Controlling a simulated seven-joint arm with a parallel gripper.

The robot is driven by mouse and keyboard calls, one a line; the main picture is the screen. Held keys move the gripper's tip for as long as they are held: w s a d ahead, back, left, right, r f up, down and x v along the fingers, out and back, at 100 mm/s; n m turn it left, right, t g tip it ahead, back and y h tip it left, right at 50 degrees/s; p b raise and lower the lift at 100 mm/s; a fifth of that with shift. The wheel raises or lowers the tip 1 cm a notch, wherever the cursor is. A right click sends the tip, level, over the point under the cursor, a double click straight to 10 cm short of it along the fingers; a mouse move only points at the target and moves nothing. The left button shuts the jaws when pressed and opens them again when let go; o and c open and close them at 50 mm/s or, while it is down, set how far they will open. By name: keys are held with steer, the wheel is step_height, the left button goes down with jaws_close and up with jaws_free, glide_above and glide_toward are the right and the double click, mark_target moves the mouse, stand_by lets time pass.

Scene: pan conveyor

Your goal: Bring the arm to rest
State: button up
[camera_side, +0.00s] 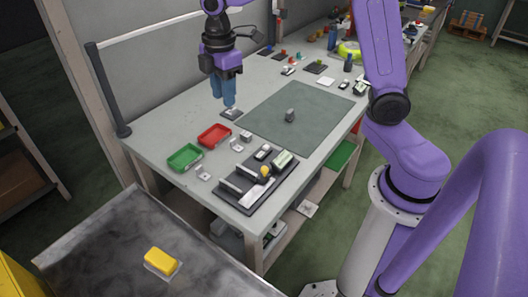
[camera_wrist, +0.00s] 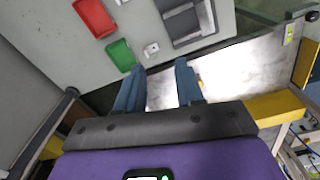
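My gripper (camera_side: 222,98) hangs fingers-down at the far left part of the white table (camera_side: 180,125). Its two blue fingers are apart with nothing between them. In the wrist view my gripper (camera_wrist: 160,67) is also open and empty, with bare surfaces showing past the fingertips. In the side view a small flat grey piece (camera_side: 232,113) lies on the table near the fingertips; I cannot tell the gap in height.
A red tray (camera_side: 214,135), a green tray (camera_side: 184,157) and a dark fixture (camera_side: 270,187) stand on the table. A yellow block (camera_side: 160,261) lies on the metal conveyor surface (camera_side: 100,250). Much of the mat is clear.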

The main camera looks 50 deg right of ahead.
steer(key=s+d+f+m, duration=0.1)
steer(key=s, duration=1.2)
steer(key=s+d+f+m, duration=0.1)
steer(key=s, duration=1.3)
steer(key=shift+s+d+f+m, duration=0.3)
steer(key=shift+m, duration=0.1)
